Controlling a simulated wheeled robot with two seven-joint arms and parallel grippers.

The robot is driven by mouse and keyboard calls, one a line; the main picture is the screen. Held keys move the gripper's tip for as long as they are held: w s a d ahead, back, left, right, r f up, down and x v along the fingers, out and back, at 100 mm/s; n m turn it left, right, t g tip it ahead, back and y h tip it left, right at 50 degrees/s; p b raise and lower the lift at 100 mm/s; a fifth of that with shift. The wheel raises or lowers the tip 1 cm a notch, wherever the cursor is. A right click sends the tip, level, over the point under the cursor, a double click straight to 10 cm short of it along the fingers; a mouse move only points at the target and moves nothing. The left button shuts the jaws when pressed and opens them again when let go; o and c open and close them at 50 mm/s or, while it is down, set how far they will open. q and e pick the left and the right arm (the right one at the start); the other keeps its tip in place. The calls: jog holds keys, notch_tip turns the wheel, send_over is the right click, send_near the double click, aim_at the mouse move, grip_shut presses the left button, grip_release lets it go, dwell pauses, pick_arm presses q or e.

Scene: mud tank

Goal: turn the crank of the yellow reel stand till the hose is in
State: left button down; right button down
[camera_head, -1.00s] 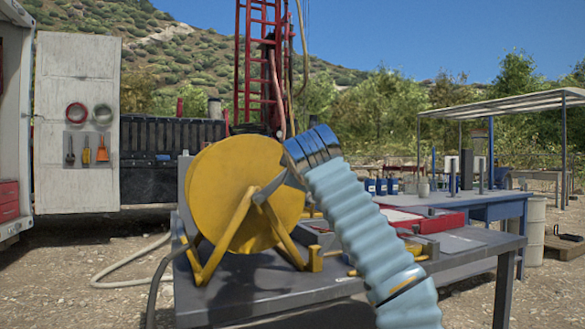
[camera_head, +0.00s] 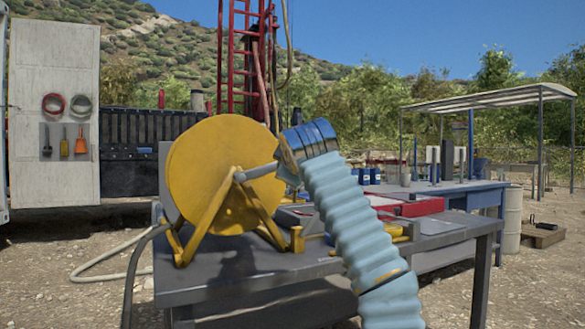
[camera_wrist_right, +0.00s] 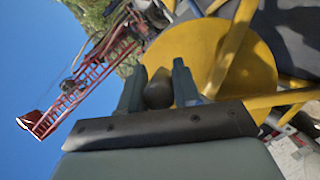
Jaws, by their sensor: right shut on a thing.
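The yellow reel stand (camera_head: 228,180) stands on the near left part of the grey table (camera_head: 235,272). In the right wrist view the dark, rounded crank handle (camera_wrist_right: 158,93) sits between the two fingers, with the yellow disc behind. A dark hose (camera_head: 133,265) hangs over the table's left edge beside the reel. My left gripper is not in view.
A red tray (camera_head: 408,205) and small parts lie on the table right of the reel. A blue bench (camera_head: 488,200) with bottles stands behind, under a canopy. A pale hose (camera_head: 105,274) lies on the ground at left.

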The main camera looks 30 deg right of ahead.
jog(key=shift+w+a+f, duration=0.15)
jog(key=shift+a+f, duration=0.05)
jog(key=shift+a, duration=0.1)
jog(key=c, duration=0.9)
grip_release()
jog(key=shift+a, duration=0.1)
jog(key=shift+r, duration=0.1)
jog(key=shift+s, duration=0.25)
jog(key=b+v, duration=0.3)
jog(key=v, duration=1)
jog(key=shift+s+r, duration=0.1)
jog(key=shift+s, duration=0.1)
